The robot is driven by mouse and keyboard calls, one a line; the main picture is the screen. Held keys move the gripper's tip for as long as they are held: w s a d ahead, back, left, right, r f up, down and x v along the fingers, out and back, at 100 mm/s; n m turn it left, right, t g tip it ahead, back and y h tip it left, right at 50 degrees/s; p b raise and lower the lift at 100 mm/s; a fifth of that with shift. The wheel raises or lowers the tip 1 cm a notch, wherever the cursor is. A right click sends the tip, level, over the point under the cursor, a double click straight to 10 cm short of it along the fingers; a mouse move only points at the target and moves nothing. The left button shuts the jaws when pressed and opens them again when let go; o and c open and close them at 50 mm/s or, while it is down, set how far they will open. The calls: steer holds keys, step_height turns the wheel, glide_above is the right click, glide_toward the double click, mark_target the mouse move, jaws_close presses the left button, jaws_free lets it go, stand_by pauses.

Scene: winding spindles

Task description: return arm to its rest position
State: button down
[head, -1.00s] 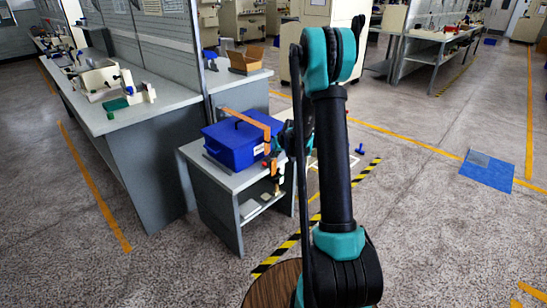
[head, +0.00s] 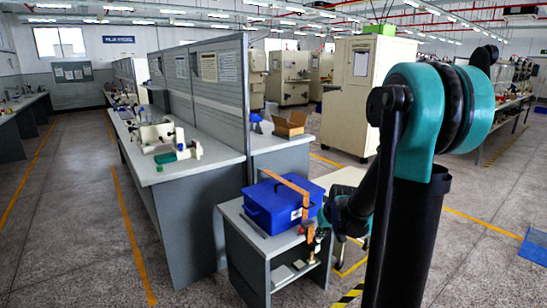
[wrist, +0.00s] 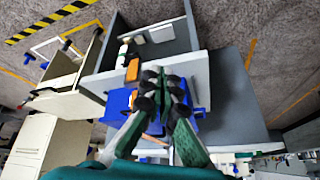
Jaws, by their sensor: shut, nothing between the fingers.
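My gripper (wrist: 161,78) shows in the wrist view with its dark fingertips close together, shut and empty. It is above or beside the blue box (wrist: 116,103), which lies behind the fingers in that view; the exact gap cannot be told. In the head view my arm rises at the right, with its teal elbow high up and its forearm reaching down behind toward the blue box (head: 272,212). The fingers are not clear there. The box sits on a small grey side table (head: 250,240), with an orange strip across its lid.
A long grey workbench (head: 150,178) with white fixtures runs along the left. A cardboard box (head: 290,125) stands behind on a bench. Beige cabinets (head: 365,90) stand at the back. A blue mat (head: 535,246) lies on the floor at right. The left aisle floor is open.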

steer(key=s+d+f+m+g+h, duration=0.1)
steer(key=s+f, duration=0.1)
steer(key=s, duration=2)
steer(key=shift+s+d+h, duration=0.3)
steer(key=shift+s+d, duration=0.05)
steer(key=shift+s, duration=0.05)
